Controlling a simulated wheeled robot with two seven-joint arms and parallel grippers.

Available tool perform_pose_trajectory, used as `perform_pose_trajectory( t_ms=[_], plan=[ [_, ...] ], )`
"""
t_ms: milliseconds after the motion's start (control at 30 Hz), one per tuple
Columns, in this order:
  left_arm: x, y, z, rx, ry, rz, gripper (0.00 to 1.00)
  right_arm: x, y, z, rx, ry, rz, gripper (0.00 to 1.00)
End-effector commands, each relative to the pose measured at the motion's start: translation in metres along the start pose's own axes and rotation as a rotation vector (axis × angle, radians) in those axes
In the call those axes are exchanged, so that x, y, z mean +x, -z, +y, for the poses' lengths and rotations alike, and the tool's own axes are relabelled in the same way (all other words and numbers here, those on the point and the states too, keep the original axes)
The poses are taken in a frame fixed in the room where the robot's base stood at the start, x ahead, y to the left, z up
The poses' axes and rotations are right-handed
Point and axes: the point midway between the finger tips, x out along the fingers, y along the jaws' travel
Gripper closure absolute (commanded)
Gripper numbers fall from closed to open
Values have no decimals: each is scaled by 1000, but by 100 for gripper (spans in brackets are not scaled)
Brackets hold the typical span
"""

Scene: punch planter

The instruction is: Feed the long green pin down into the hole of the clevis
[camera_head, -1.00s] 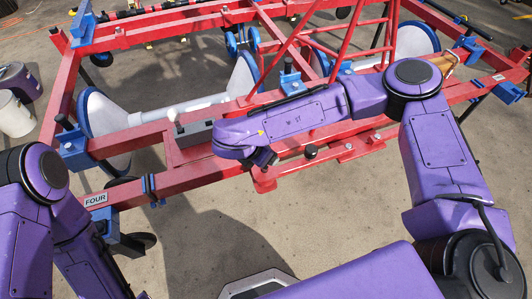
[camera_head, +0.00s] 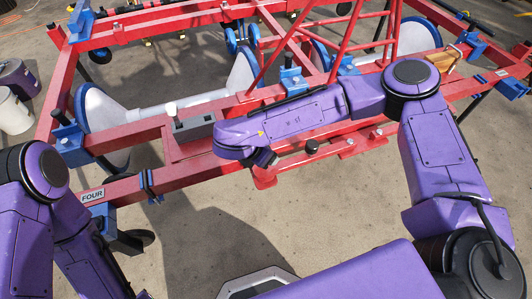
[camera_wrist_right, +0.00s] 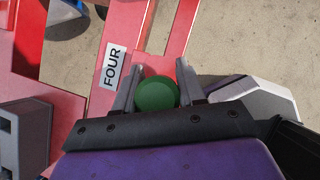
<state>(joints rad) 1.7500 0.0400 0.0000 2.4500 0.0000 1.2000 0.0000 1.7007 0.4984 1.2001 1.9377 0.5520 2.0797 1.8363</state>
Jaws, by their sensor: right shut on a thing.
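My right gripper is shut on the green pin (camera_wrist_right: 156,93). In the right wrist view the pin's round green end shows between the two fingers (camera_wrist_right: 157,88); its length is hidden below.
A grey block (camera_head: 193,128) with a cream-topped peg (camera_head: 171,107) sits on the red frame left of my right wrist; the block also shows in the wrist view (camera_wrist_right: 20,140). Concrete floor lies clear in front.

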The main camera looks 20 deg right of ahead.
Motion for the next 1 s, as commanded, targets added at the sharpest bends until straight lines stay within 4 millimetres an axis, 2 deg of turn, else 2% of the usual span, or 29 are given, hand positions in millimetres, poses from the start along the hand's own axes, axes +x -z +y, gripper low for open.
perform_pose_trajectory(
  t_ms=[567, 1000],
  plan=[
    [10, -4, 1, 0, 0, 0, 100, 13, 8, 0, 0, -1, 0, 98],
    [-4, 2, 0, 0, 0, 0, 100, -2, -2, 0, 1, -1, 0, 98]
  ],
)
